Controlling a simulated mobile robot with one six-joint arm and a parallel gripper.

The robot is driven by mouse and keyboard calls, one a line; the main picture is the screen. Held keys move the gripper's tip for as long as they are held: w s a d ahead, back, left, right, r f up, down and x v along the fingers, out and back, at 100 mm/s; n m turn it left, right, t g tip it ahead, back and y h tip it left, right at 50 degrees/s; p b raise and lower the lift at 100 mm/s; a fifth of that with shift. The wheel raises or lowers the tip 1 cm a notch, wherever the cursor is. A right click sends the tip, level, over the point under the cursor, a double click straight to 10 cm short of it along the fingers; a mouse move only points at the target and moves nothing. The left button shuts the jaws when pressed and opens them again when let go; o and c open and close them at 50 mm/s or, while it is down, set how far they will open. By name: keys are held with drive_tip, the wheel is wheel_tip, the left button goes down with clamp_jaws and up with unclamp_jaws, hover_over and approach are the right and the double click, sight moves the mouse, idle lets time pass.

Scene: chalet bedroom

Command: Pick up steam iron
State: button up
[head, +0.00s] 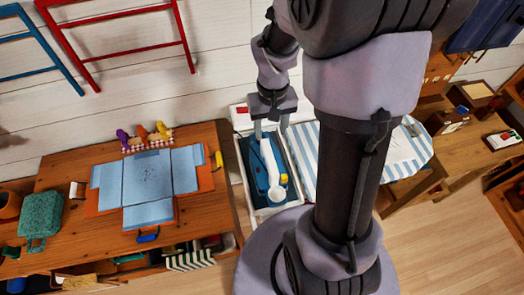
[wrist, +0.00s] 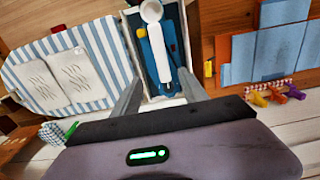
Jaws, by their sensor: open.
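A blue object with a yellow spot, which looks like the steam iron (head: 259,172), lies in a white-rimmed tray (head: 289,187). It also shows in the wrist view (wrist: 146,55). A long white piece (head: 268,158) with a round, cup-like end lies along it and hides part of it; I cannot tell whether the two are one thing. My gripper (head: 271,124) is open and points down at the tray's wall-side end. In the wrist view its fingers (wrist: 160,80) stand either side of the white piece's near end. Contact cannot be made out.
A blue-and-white striped ironing board (head: 303,150) lies right of the tray, partly behind my arm. A wooden desk (head: 70,180) with blue sheets (head: 150,180) and small coloured figures (head: 143,137) stands left. The white plank wall is close behind my gripper.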

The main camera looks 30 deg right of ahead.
drive_tip(key=b, duration=0.1)
hover_over(268, 151)
drive_tip(key=f, duration=0.6)
drive_tip(key=shift+s+d+f, duration=0.15)
drive_tip(key=shift+s+f, duration=0.1)
drive_tip(key=shift+f, duration=0.15)
drive_tip(key=f+b, duration=0.1)
drive_tip(key=f, duration=0.1)
drive_tip(key=f+b, duration=0.1)
drive_tip(key=f, duration=0.2)
drive_tip(key=shift+w+f, duration=0.2)
drive_tip(key=shift+f, duration=0.15)
drive_tip(key=shift+f+b, duration=0.25)
drive_tip(key=shift+b, duration=0.1)
clamp_jaws()
idle(0.5)
